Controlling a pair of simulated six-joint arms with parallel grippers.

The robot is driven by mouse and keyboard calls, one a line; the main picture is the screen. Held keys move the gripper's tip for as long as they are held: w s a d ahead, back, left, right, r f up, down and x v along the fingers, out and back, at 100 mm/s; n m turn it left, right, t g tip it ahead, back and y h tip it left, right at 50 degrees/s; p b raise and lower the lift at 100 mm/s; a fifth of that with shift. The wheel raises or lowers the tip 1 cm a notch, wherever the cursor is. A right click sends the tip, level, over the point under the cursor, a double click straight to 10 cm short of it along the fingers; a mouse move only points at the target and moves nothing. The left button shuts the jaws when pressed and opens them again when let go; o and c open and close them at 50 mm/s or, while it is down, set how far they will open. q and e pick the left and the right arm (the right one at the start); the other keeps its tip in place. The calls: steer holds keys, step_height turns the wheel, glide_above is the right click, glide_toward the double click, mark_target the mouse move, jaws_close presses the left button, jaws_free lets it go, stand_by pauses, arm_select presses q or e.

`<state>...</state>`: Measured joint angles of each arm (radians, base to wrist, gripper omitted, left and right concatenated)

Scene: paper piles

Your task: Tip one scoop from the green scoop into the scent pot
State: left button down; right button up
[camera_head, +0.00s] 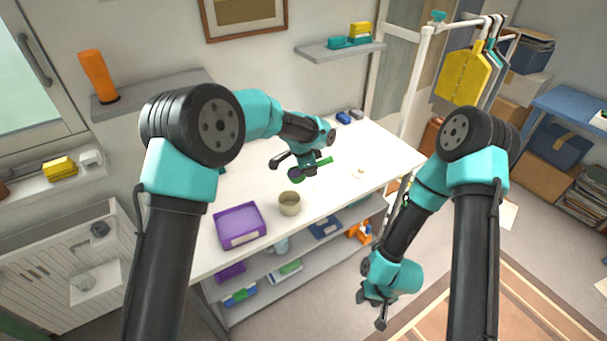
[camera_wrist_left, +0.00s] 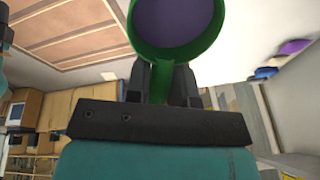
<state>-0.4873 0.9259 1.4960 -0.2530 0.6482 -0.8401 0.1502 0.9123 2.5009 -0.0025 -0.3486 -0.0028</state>
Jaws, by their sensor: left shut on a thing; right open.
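My left gripper (camera_head: 304,164) is shut on the handle of the green scoop (camera_head: 321,163) and holds it above the white table. In the left wrist view the gripper (camera_wrist_left: 162,85) grips the handle, and the round bowl of the scoop (camera_wrist_left: 135,38) shows purple inside. The top of the bowl is cut off by the frame edge. The scent pot seems to be the beige round pot (camera_head: 289,207), standing upright on the table. The scoop is above and slightly behind the pot, apart from it. My right gripper (camera_head: 376,307) is open and empty, low beside the table.
A purple tray (camera_head: 221,236) with a pale label lies left of the pot on the table (camera_head: 345,183). A small pale item (camera_head: 359,172) and a blue item (camera_head: 343,117) lie to the right and at the back. Shelves below the table hold several things.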

arm_select(q)
steer(key=shift+r, duration=0.15)
steer(key=shift+a+r+h, duration=0.2)
steer(key=shift+r+h, duration=0.3)
steer(key=shift+h, duration=0.6)
stand_by(0.3)
steer(key=shift+a+r+h, duration=0.45)
steer(key=shift+r+h, duration=0.1)
steer(key=shift+h, duration=0.65)
stand_by(0.8)
steer(key=shift+a+r+n+h, duration=0.3)
steer(key=shift+a+h, duration=0.25)
steer(key=shift+h, duration=0.65)
stand_by(0.9)
steer(key=shift+a+r+h, duration=0.15)
steer(key=shift+a+h, duration=0.65)
steer(key=shift+h, duration=0.6)
stand_by(0.9)
